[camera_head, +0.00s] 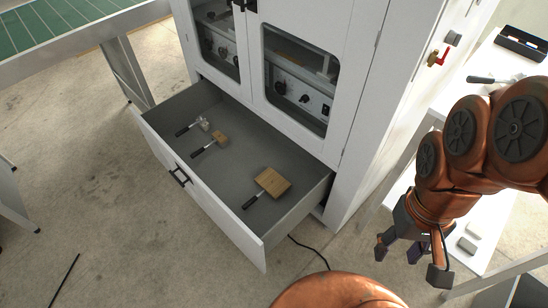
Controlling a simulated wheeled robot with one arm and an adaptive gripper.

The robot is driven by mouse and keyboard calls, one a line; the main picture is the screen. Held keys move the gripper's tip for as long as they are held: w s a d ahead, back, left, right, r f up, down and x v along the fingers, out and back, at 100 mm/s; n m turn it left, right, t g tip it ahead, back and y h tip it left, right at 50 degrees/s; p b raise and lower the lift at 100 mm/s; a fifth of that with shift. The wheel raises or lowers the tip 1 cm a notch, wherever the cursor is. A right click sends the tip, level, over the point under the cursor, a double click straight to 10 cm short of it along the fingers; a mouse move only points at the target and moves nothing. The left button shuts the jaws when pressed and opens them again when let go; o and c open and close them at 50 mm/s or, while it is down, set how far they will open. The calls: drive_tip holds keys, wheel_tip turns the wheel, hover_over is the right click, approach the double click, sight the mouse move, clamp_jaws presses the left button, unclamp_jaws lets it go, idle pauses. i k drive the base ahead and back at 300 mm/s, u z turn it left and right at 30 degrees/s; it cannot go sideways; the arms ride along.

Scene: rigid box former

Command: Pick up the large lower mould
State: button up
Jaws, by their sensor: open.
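An open grey drawer (150,124) under the white machine holds several-sized blocks with black handles. The largest is a square wooden block (273,182) at the drawer's right end, its handle pointing to the lower left; it looks like the large mould, but I cannot tell upper from lower. A smaller wooden block (221,138) and a small pale or metallic block (204,123) lie at the left end. My gripper (412,262) is open and empty, pointing down at the lower right, outside the drawer and well right of the large block.
The white machine cabinet (349,90) with windowed doors rises behind the drawer. A white table (510,62) at right carries a black tray (522,42) and small tools. A green-topped table (60,28) stands upper left. A black cable (309,252) lies on the floor.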

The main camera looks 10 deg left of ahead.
sight(275, 186)
drive_tip(key=z, duration=0.05)
drive_tip(key=k, duration=1.1)
drive_tip(key=u, duration=1.4)
drive_tip(key=i, duration=1.45)
drive_tip(key=z, duration=0.2)
